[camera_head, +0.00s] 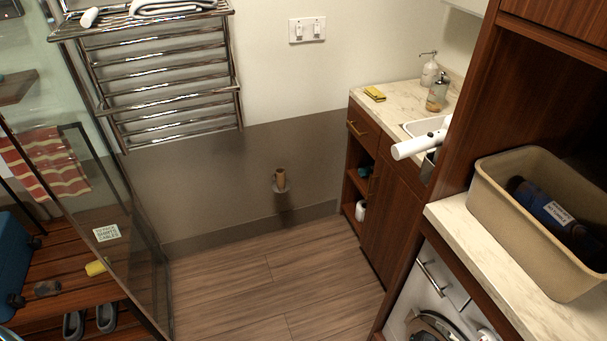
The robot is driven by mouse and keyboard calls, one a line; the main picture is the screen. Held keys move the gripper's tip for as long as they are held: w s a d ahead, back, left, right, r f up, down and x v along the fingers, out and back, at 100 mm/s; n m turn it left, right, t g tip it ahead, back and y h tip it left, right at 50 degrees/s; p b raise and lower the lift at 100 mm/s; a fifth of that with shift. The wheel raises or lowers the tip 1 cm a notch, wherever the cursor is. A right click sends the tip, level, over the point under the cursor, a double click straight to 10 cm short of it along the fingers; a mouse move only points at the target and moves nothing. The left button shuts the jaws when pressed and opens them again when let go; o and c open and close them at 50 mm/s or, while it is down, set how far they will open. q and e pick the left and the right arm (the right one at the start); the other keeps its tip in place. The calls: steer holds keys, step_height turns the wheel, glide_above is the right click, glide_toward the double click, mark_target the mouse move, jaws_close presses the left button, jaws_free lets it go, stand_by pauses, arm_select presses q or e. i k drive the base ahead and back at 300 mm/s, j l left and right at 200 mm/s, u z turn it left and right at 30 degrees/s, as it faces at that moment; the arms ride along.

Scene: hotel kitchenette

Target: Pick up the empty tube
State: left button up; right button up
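A small brown cardboard tube (280,175), which looks like the empty tube, stands upright at the grey lower wall panel, low in the middle of the view. A small round pale holder (282,188) shows at its lower end. I cannot tell whether a post runs inside the tube. Neither of my grippers is in view, and nothing is seen touching the tube.
The wooden floor (270,285) before the tube is clear. A glass panel (100,220) and chrome towel rack (165,75) stand left. Right are a sink cabinet (385,215), a white cylinder (418,146) jutting past its counter, and a tan bin (500,205) on another counter.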

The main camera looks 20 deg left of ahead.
mark_target(279, 172)
steer(key=i+j+z, duration=0.4)
steer(key=i+j, duration=0.75)
steer(key=j+z, duration=0.05)
steer(key=j, duration=0.05)
